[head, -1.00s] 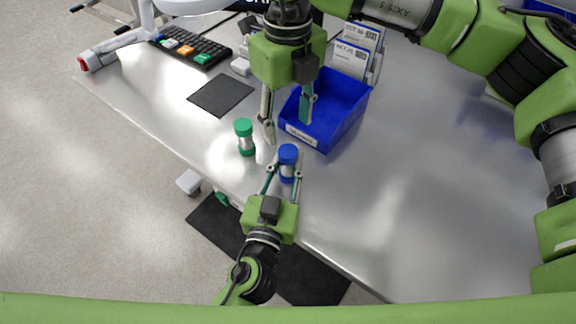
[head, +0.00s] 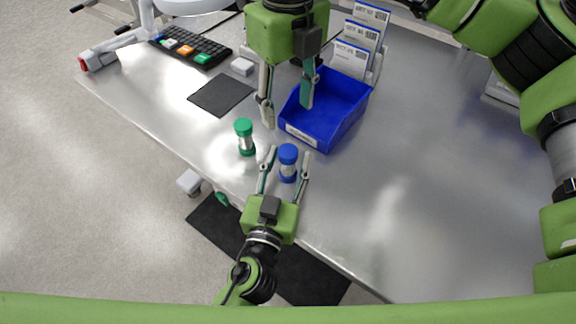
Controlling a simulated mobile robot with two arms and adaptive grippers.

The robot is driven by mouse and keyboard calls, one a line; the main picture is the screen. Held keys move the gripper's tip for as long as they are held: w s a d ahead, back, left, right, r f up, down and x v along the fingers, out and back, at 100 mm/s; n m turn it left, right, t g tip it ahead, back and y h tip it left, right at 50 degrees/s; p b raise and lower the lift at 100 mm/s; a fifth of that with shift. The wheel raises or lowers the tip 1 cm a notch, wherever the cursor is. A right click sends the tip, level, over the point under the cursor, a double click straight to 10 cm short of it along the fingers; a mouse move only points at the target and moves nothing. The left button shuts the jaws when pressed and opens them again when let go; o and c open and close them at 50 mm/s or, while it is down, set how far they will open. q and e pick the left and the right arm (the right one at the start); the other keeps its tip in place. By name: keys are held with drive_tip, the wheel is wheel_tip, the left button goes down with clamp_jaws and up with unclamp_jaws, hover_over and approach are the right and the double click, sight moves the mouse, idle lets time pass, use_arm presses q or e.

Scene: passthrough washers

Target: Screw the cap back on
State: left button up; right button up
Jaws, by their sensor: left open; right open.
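A small jar with a blue cap (head: 288,152) on top and a blue base stands upright on the metal table. My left gripper (head: 289,158) is open, its fingers on either side of this jar with gaps showing. A similar jar with a green cap (head: 243,126) stands upright to the left, apart from both grippers. The frames do not show whether either cap is tight.
A dark square mat (head: 220,95), a small white block (head: 242,66) and a black keyboard (head: 190,45) lie at the back left. Cards in a rack (head: 357,50) stand behind the bin. The right side of the table is mostly clear.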

use_arm(q)
drive_tip(key=shift+s, duration=0.1)
drive_tip(key=v, duration=1.1)
drive_tip(key=shift+s, duration=0.4)
